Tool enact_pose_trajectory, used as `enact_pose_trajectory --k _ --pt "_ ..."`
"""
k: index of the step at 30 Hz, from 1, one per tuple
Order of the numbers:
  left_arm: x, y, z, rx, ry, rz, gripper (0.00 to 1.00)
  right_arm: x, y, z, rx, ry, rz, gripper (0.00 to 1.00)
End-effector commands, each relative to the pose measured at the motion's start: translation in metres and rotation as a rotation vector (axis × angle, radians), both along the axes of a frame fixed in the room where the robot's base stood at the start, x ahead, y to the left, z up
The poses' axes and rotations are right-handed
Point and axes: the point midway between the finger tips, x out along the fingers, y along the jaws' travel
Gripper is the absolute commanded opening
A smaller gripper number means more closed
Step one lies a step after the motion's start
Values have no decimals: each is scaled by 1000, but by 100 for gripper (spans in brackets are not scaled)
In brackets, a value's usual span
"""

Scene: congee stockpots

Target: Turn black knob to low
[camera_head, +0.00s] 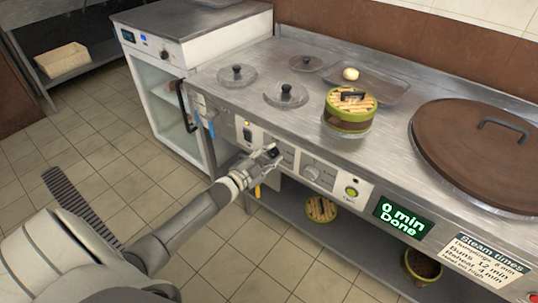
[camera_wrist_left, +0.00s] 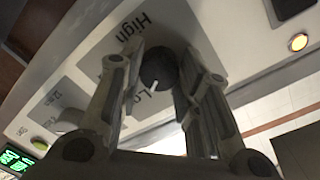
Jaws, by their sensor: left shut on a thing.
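The black knob (camera_wrist_left: 158,70) is on the stove's front panel, between my left gripper's two fingers in the left wrist view. The labels "High" and the start of "Lo" show on the panel beside it. In the head view my left gripper (camera_head: 268,154) reaches the panel, left of a second, grey knob, and largely covers the black knob. It is shut on the black knob, one finger on each side. My right gripper is not in view.
The grey knob (camera_head: 314,172) and a green-lit button (camera_head: 352,192) sit right of my gripper. A display (camera_head: 403,218) reads "0 min Done". A bamboo steamer (camera_head: 348,112) and a large brown lid (camera_head: 480,150) are on the steel top. The floor in front is clear.

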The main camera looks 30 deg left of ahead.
Motion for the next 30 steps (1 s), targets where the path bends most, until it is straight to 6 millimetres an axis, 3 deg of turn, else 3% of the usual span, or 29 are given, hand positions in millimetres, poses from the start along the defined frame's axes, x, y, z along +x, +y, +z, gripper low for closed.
enact_pose_trajectory --k 6,7,12,23,30 --pt "0 0 1 1 -1 -2 8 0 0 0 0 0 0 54" --pt "0 0 1 1 -1 -2 34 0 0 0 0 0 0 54" --pt "0 0 0 2 -1 -1 54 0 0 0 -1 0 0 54" --pt "-2 0 0 2 1 -1 54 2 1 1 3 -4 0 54" --pt "-28 3 0 2 3 -1 54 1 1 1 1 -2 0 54"
